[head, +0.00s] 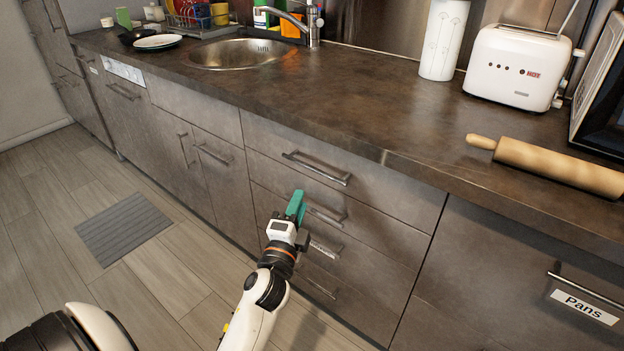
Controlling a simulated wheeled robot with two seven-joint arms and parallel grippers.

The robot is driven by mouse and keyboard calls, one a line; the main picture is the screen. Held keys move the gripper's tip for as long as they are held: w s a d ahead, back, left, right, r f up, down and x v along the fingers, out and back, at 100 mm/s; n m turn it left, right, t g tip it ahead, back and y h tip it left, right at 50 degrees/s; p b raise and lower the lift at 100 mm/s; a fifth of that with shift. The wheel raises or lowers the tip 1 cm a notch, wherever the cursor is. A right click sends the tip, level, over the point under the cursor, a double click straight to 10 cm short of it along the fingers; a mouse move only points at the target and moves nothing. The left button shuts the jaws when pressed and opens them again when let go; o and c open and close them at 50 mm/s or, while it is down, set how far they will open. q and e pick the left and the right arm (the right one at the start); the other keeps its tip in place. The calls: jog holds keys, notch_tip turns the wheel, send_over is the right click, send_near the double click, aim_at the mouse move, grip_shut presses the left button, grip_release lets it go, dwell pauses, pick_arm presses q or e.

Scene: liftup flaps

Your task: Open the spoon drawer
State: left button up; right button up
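A stack of several brown drawers with metal bar handles stands below the counter. The top drawer (350,183) and its handle (316,168) are in plain view and the drawer is shut. The second handle (327,216) is just right of my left gripper (296,207), whose teal fingers are in front of the drawer fronts. I cannot tell whether the fingers touch a handle or how far apart they are. No readable spoon label shows. My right gripper is not in view.
The countertop (380,110) overhangs the drawers. A sink (243,53) is at the back. A "Pans" front (540,270) is at right. The floor at left is clear except for a grey mat (123,229).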

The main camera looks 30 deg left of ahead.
aim_at(312, 167)
pick_arm(q)
jog(key=x, duration=1.1)
jog(key=shift+w+a+r, duration=0.15)
jog(key=shift+w, duration=0.15)
jog(key=shift+c, duration=0.3)
grip_shut()
